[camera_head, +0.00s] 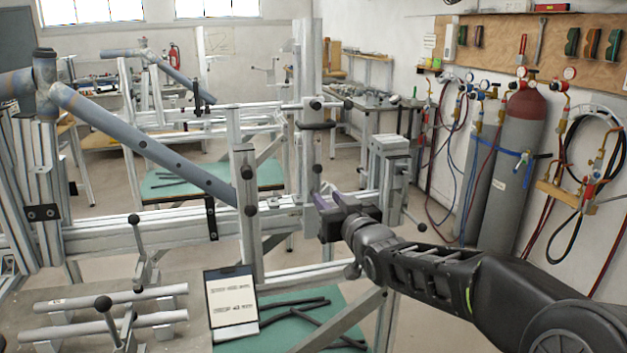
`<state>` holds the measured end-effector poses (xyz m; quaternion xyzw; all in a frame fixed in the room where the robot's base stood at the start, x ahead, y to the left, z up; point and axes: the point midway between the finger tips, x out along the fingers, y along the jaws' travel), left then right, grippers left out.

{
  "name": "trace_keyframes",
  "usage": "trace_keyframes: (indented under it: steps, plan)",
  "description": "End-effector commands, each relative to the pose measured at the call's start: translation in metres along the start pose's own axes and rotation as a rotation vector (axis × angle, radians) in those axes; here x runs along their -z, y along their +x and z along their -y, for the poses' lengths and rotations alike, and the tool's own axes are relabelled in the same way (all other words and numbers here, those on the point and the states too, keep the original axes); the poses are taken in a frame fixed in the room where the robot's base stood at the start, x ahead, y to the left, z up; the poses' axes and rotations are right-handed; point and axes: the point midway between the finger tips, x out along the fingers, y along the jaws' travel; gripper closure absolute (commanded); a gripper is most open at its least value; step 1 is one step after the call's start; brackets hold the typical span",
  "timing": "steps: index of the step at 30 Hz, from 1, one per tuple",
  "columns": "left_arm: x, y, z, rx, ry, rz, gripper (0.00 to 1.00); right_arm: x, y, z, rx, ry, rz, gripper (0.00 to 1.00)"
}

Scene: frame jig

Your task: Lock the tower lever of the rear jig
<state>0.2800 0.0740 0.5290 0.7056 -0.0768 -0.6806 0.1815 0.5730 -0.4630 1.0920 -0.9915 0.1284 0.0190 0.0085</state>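A silver aluminium jig with a tall upright tower (308,70) stands in the middle, and a blue-grey frame tube (150,148) slopes across its left part. Black round knobs sit on the tower, one at the upper knob (316,103) and another on a short rod to its right (348,104). A dark handle (316,125) crosses the tower below them. I cannot tell which of these is the tower lever. My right gripper (322,217) is beside the lower tower, near a black knob; its fingers are partly hidden and contact is unclear. My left gripper is out of view.
A second jig with a similar tube (160,62) stands behind. A grey block on a post (389,150) with a ball-ended lever (421,227) is right of the tower. A clipboard (232,302) and silver tubes (110,297) are front left. Gas cylinders (508,170) stand right.

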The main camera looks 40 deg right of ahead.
Motion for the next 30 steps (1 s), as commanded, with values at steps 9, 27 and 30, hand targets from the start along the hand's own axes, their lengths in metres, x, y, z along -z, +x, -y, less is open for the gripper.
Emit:
trace_keyframes:
  steps: [9,27,30]
  plan:
    - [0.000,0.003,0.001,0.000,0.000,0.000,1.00,0.021,-0.007,-0.010,-0.016,-0.020,-0.042,0.68]
    - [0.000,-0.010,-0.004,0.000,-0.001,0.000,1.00,0.022,0.051,-0.010,-0.015,-0.019,-0.038,0.68]
    - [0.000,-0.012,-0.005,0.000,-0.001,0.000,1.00,0.023,0.063,-0.011,-0.015,-0.019,-0.039,0.68]
